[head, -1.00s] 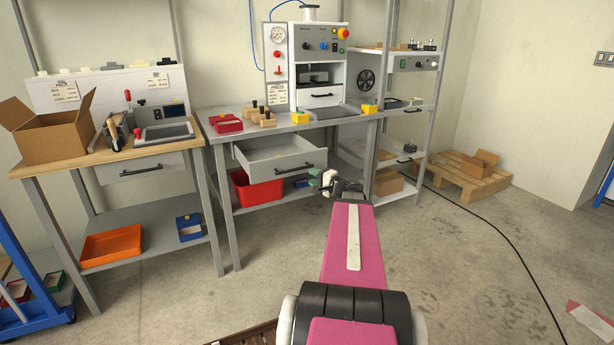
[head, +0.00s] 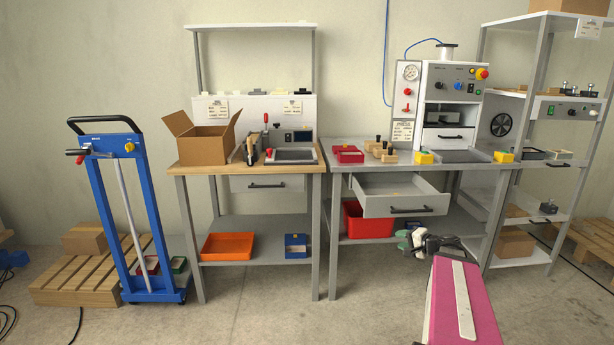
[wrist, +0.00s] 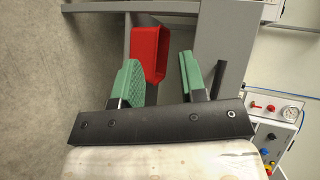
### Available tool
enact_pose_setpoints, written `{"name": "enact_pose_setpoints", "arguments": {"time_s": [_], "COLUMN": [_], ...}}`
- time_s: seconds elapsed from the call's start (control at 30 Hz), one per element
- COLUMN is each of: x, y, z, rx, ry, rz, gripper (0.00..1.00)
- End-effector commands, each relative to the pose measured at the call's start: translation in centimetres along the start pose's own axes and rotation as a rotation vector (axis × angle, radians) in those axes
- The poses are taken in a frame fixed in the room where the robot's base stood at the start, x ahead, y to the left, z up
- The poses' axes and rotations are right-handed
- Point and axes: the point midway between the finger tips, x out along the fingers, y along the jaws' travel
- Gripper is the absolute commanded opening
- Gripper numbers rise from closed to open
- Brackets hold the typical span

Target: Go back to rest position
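My gripper (head: 408,238) is in front of the grey metal bench, a little below its pulled-out drawer (head: 405,198). In the wrist view my gripper (wrist: 160,82) shows two green pads set well apart, with nothing between them near the tips. My pink arm runs from the lower right of the head view up to it. A red bin (wrist: 150,42) shows beyond the fingers in the wrist view, apart from them.
The metal bench (head: 340,152) carries a press (head: 450,85) and a red tray (head: 347,153). To its left stand a wooden-topped bench (head: 190,167) with an open cardboard box (head: 207,146), and a blue trolley (head: 103,215). Shelving (head: 535,262) stands right. The floor (head: 250,315) in front is clear.

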Motion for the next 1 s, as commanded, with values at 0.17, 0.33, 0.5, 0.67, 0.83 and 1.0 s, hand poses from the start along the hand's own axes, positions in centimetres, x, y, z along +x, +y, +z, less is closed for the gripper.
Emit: {"name": "enact_pose_setpoints", "arguments": {"time_s": [0.17,0.33,0.5,0.67,0.83,1.0], "x": [4.1,5.9,6.2,5.7,5.0,4.8], "y": [3.0,6.1,8.8,10.5,11.3,11.5], "z": [7.5,13.6,18.4,21.4,22.8,23.0], "rx": [-0.122,-0.257,-0.413,-0.562,-0.673,-0.712], "ry": [-0.19,-0.348,-0.479,-0.564,-0.603,-0.612], "rz": [0.246,0.488,0.731,0.939,1.08,1.131], "gripper": [0.39,0.39,0.39,0.39,0.39,0.39]}}
